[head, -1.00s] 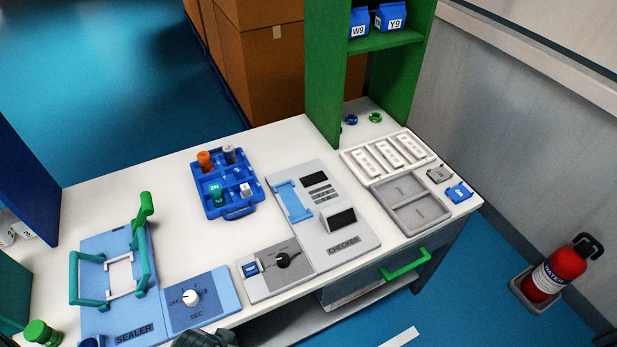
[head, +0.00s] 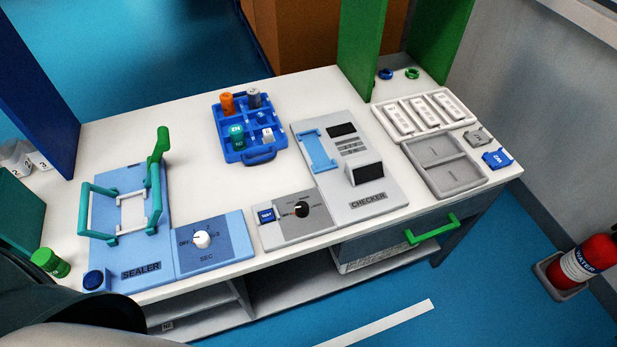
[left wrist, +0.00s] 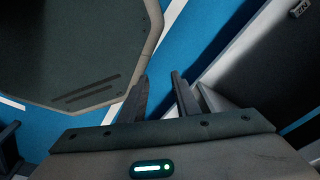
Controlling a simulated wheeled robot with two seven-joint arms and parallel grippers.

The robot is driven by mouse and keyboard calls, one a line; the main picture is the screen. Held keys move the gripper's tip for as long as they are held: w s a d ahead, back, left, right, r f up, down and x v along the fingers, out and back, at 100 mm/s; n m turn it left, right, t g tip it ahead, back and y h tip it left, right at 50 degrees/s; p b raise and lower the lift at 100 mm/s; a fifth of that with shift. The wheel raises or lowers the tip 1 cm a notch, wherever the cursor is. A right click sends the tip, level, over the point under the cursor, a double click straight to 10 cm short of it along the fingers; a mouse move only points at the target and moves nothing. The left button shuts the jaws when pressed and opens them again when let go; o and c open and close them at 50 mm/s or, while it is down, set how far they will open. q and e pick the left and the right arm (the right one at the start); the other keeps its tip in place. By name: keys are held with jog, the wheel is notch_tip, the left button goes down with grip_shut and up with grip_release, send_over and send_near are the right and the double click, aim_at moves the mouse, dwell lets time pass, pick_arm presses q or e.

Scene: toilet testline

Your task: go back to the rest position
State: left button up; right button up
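My left gripper (left wrist: 160,78) shows in the left wrist view with its two dark fingers apart and nothing between them. Blue floor (left wrist: 160,104) shows in the gap. In the head view only a dark, rounded part of my own arm shows at the lower left, in front of the table (head: 110,145); no fingertips show there. My right gripper is in neither view.
On the table stand a blue sealer (head: 125,257), a blue toolbox (head: 240,155) with small parts, a grey checker (head: 375,200) and trays (head: 445,175). A green drawer handle (head: 432,229) sticks out in front. A red extinguisher (head: 588,260) stands at the right.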

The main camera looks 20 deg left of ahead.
pick_arm(q)
jog(key=s+a+f+b, duration=0.2)
jog(key=s+f, duration=0.6)
jog(key=s, duration=0.1)
jog(key=shift+s+f+g, duration=0.3)
jog(key=shift+s, duration=0.05)
dwell(0.5)
